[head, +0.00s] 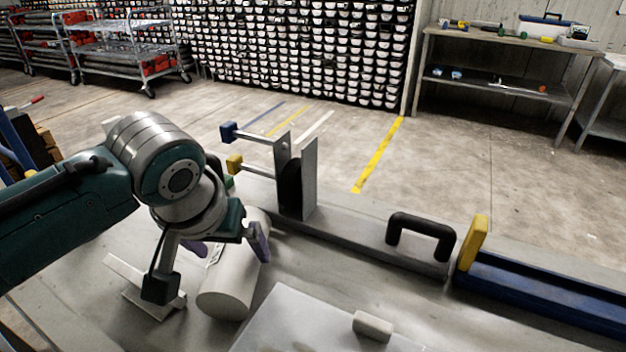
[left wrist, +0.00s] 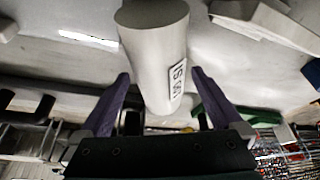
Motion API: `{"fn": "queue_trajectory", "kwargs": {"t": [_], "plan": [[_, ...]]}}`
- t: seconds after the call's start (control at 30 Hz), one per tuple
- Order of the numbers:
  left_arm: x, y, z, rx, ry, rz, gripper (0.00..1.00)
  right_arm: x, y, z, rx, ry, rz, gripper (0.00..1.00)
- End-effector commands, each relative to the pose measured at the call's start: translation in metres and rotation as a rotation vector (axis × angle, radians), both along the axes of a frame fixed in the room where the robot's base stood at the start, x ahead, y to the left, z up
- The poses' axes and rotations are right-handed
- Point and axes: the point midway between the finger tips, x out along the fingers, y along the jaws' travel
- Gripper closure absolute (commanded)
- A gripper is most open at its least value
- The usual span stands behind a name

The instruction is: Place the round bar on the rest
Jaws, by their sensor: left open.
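The round bar (head: 228,290) is a thick pale grey cylinder lying on the grey bench. It also shows in the left wrist view (left wrist: 150,45), with a small printed label (left wrist: 177,78) on its side. My left gripper (head: 228,250) is open over the bar, with one purple finger on each side of it. The left wrist view shows the bar between the spread fingers (left wrist: 161,76); I cannot tell whether either finger touches it. A pale angled piece (head: 125,270), which may be the rest, stands left of the bar, partly hidden by my gripper.
A flat pale plate (head: 290,325) with a small block (head: 373,326) lies right of the bar. Behind are an upright metal bracket (head: 310,175), a black handle (head: 420,232) and a blue rail (head: 545,295) with a yellow end. Shelving and a side table stand farther off.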

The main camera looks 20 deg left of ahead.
Motion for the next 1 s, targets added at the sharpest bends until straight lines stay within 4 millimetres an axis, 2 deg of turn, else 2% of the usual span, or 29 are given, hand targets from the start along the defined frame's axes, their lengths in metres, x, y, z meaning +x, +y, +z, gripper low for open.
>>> {"fn": "queue_trajectory", "kwargs": {"t": [0.03,0.17,0.47,1.0], "plan": [[0.003,0.0,-0.011,0.001,0.001,0.0,0.0,0.0,0.0,-0.005,0.0,0.0,0.0,1.0],[0.009,0.001,-0.026,0.0,0.0,0.0,0.0,0.0,0.0,-0.012,0.0,0.0,0.0,1.0],[0.011,0.002,-0.029,0.0,-0.002,-0.001,0.0,0.0,0.0,-0.012,-0.001,0.0,0.0,1.0],[0.011,0.002,-0.029,0.001,-0.002,-0.002,0.58,0.0,-0.002,-0.012,-0.007,0.0,0.003,1.0]]}}
